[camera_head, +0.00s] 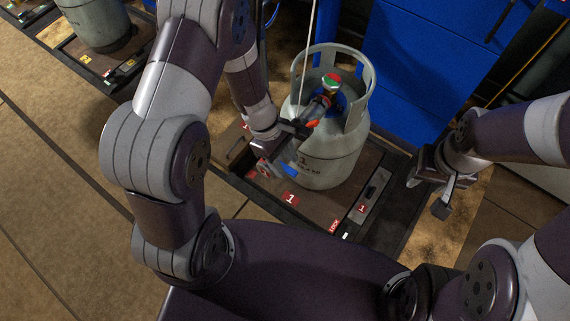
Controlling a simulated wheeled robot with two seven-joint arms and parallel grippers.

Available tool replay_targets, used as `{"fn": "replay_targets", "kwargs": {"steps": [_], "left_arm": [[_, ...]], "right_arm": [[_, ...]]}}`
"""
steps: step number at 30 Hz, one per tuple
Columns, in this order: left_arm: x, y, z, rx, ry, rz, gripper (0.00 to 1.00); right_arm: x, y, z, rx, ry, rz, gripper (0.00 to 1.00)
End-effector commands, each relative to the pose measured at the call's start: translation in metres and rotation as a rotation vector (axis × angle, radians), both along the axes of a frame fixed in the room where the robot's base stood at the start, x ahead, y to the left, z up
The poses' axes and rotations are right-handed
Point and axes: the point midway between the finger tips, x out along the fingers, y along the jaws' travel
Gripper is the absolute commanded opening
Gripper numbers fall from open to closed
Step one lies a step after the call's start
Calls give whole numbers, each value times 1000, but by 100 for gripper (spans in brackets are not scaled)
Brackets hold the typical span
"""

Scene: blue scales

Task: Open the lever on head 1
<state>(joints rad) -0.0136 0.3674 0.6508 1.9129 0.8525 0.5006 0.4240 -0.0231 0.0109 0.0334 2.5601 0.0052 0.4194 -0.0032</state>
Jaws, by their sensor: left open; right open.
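A grey gas cylinder (325,165) marked 1 stands upright on the scale platform (285,198) with red 1 labels. A filling head (322,100) with a green and red top sits on its valve, inside the collar. A small red part (312,124), possibly the lever, shows at the head's lower end, close to a finger of my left gripper (284,149). That gripper is open at the cylinder's left side; whether it touches the red part cannot be told. My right gripper (427,188) is open and empty, right of the cylinder and apart from it.
A blue cabinet (425,75) stands behind the cylinder. A thin pale hose or rod (307,45) rises from near the head. The cylinder's collar (362,75) partly encloses the head. Another cylinder (95,22) stands at upper left. The floor at left (60,190) is clear.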

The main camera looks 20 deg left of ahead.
Motion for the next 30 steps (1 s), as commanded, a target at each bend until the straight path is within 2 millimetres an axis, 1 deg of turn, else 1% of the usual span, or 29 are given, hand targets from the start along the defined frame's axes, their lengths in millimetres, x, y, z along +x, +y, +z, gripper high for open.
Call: {"fn": "replay_targets", "kwargs": {"steps": [1, 2, 10, 11, 12, 14, 15, 23, 30], "left_arm": [[-1, -1, -5, 0, 1, 1, 45], [-1, -2, -6, 0, 1, 1, 45], [-1, -3, -6, 0, 0, 0, 45], [-1, -3, -6, 0, 0, 0, 35], [-1, -3, -6, 0, 0, 0, 22], [-1, -3, -6, 0, 0, 0, 2], [-1, -2, -6, 0, 0, 0, 0], [-1, -2, -5, 0, 0, -11, 0], [-5, -1, -3, 0, 0, -105, 0]], "right_arm": [[0, 0, -3, 0, 0, 0, 43], [0, 0, -4, 0, 0, 0, 43], [0, 0, -3, 0, 0, 0, 43], [0, 0, -3, 0, 0, 0, 43], [0, 0, -3, 0, 0, 0, 43], [0, 0, -3, 0, 0, 0, 43], [0, 0, -3, 0, -1, 0, 43], [0, 0, -1, 0, 0, 0, 43], [0, 0, 10, 0, 0, 0, 43]]}}
